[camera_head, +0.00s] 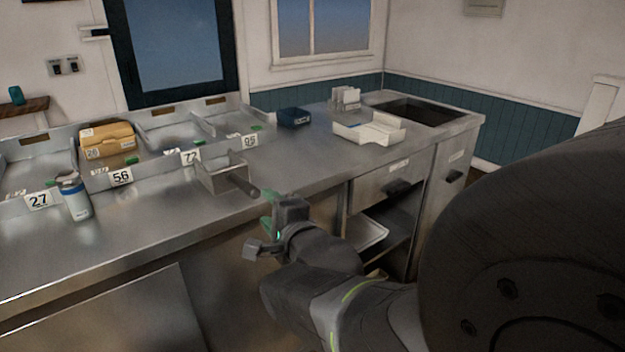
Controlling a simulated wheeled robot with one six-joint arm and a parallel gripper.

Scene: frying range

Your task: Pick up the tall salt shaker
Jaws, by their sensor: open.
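A tall shaker (76,197) with a white body, a blue band and a grey top stands upright on the steel counter at the left, in front of the bin labelled 27. I cannot read any marking on it that says salt. My gripper (266,222) is open and empty. It is in front of the counter's front edge, well to the right of the shaker and apart from it. My arm reaches in from the right and hides part of the counter front.
A metal scoop or basket with a dark handle (220,174) sits on the counter between shaker and gripper. Numbered bins (121,177) line the back, one holding a yellow-brown block (107,138).

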